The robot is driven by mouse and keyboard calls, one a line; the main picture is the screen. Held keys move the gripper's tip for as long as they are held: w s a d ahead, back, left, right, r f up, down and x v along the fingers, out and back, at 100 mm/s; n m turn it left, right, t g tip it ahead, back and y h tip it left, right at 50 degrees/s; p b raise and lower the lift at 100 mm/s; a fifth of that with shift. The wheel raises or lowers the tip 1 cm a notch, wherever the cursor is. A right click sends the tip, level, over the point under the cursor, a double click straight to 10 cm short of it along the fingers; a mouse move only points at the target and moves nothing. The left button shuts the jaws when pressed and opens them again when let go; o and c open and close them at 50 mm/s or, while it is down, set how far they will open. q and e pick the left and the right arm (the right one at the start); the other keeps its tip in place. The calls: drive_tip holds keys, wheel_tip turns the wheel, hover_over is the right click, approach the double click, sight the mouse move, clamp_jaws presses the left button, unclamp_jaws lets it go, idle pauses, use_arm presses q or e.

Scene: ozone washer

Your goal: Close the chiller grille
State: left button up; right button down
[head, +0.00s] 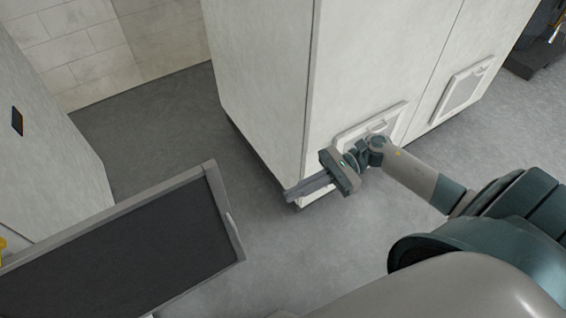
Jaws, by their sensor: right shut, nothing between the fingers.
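A dark panel in a grey frame (128,252), which looks like the chiller grille, stands swung out at the lower left. A small light handle (232,224) is on its right edge. Its left end runs out of the picture, so its hinge side is hidden. My right gripper (289,194) is shut and empty. It points left, in front of the white cabinet's lower corner, to the right of the panel's handle edge and apart from it. My left gripper is not in view.
A tall white cabinet (262,85) stands at top centre, with framed vents (464,88) low on its front; my right wrist partly covers one. A pale unit with a small dark display (17,121) is at left. Grey floor (150,125) lies clear between them.

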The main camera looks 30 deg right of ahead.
use_arm(q)
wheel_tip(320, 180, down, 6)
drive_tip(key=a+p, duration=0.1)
drive_tip(key=p, duration=0.1)
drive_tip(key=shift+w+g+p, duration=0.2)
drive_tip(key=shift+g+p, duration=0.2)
use_arm(e)
drive_tip(key=w+a+f, duration=0.1)
drive_tip(key=a+f, duration=0.1)
drive_tip(key=a, duration=1)
drive_tip(key=shift+a, duration=0.4)
